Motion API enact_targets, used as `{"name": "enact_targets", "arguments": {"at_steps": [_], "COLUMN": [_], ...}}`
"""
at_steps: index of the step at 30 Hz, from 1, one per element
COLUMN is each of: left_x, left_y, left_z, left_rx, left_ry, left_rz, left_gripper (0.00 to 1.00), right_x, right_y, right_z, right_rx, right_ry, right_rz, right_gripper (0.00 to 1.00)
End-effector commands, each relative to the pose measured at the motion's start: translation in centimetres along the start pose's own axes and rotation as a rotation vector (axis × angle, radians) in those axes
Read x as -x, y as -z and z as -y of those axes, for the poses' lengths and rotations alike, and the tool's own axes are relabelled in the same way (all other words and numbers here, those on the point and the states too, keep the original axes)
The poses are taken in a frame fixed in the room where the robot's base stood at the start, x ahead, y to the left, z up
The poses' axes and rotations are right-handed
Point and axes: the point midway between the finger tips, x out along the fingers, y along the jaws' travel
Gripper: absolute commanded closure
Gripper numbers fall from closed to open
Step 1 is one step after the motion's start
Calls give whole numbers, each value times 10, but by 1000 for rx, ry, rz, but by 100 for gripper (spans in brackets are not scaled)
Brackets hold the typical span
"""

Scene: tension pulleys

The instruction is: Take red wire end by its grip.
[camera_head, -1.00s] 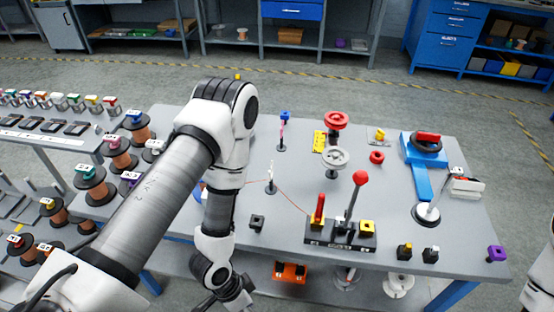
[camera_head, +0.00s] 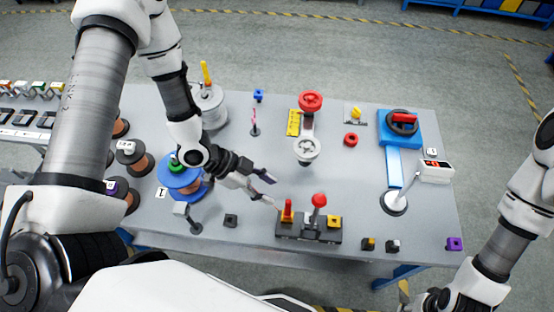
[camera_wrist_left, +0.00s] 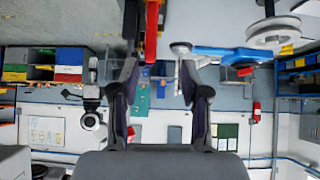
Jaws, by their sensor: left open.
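My left gripper (camera_head: 269,190) is open and points right, just left of a black block (camera_head: 309,238) on the grey table. It also shows open and empty in the left wrist view (camera_wrist_left: 160,84). The black block carries a red upright handle (camera_head: 287,211), a lever with a red ball (camera_head: 319,200) and a yellow block (camera_head: 334,221). A red upright part shows in the left wrist view (camera_wrist_left: 151,32), by the fingers. I cannot make out the red wire or its grip. My right arm is at the right edge; its gripper at the bottom is unclear.
Red and grey pulleys (camera_head: 310,100) are behind the black block. A blue stand (camera_head: 400,128) is at the right.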

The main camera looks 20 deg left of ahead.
Motion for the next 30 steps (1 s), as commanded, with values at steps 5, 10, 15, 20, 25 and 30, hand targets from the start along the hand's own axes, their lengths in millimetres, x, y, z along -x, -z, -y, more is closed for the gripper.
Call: {"name": "enact_targets", "arguments": {"at_steps": [5,10,15,20,25,30], "left_x": [-12,-36,-60,-79,-89,-90], "left_y": [-3,-6,-5,-3,-1,0], "left_z": [-1,-2,-1,-1,-1,-1], "left_rx": [0,-2,-3,-2,1,2], "left_ry": [-3,-4,-3,-3,-2,-1], "left_rz": [2,3,3,2,2,1], "left_gripper": [54,54,54,54,54,54], "right_x": [-13,-37,-56,-67,-72,-71], "right_y": [-1,-2,-1,-1,-1,-1], "right_z": [0,0,0,0,0,0], "right_rx": [0,0,0,0,0,0], "right_ry": [0,0,0,0,0,0], "right_rz": [3,4,3,2,3,3], "right_gripper": [60,60,60,60,60,60]}}
